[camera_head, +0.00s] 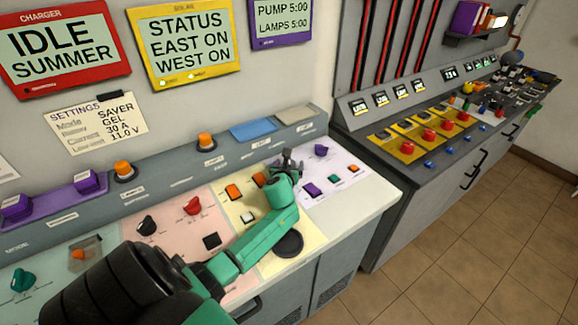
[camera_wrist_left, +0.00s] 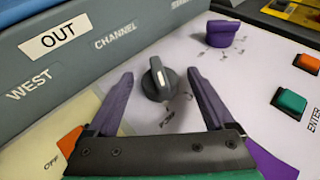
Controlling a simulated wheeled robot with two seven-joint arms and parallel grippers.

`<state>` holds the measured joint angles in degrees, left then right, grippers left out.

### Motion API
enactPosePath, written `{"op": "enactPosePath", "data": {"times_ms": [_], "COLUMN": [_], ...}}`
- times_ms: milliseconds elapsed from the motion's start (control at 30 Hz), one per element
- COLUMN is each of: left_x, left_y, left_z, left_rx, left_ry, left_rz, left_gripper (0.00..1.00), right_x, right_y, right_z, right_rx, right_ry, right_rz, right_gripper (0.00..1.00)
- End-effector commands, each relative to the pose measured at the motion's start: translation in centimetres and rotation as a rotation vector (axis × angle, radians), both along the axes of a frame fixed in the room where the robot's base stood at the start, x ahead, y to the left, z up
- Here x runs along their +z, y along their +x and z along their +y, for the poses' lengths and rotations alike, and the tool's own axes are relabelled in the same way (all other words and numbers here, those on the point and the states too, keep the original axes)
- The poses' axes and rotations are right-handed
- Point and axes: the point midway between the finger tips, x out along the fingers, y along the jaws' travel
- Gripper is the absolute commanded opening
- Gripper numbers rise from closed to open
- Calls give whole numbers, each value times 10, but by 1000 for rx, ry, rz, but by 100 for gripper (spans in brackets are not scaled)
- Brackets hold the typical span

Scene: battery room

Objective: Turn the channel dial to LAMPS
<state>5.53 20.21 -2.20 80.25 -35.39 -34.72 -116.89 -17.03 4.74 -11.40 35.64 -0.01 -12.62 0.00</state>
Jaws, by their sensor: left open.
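A dark grey dial (camera_wrist_left: 158,78) with a white pointer mark stands on the pale panel below the word CHANNEL in the left wrist view. The small print around it is too blurred to read. My left gripper (camera_wrist_left: 160,74) is open, and the dial appears between its two fingertips, with a gap on each side. I cannot tell how far down the fingers reach around it. In the head view my left gripper (camera_head: 287,163) is over the far end of the bench, and the dial is hidden or too small to make out there. My right gripper is not in view.
A purple knob (camera_wrist_left: 222,32) stands close to the right of the dial, with orange (camera_wrist_left: 307,63) and green (camera_wrist_left: 288,103) buttons beyond. The grey riser (camera_wrist_left: 90,58) borders the panel behind. A purple screen (camera_head: 281,18) reads PUMP 5:00, LAMPS 5:00. Another console (camera_head: 400,205) stands at right.

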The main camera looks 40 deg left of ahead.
Motion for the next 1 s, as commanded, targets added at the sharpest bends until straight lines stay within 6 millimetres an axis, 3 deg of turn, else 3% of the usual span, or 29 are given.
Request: {"op": "enactPosePath", "data": {"times_ms": [167,267,400,767,1000], "left_x": [0,0,0,-1,-1], "left_y": [0,0,0,0,2], "left_z": [0,0,0,-1,-2], "left_rx": [0,0,0,44,177], "left_ry": [-1,-1,-1,0,0], "left_rz": [1,1,1,1,1], "left_gripper": [86,56,2,1,1], "right_x": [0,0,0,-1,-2], "right_y": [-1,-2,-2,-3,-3], "right_z": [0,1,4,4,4], "right_rx": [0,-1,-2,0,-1], "right_ry": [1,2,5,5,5], "right_rz": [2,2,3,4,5], "right_gripper": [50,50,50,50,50]}}
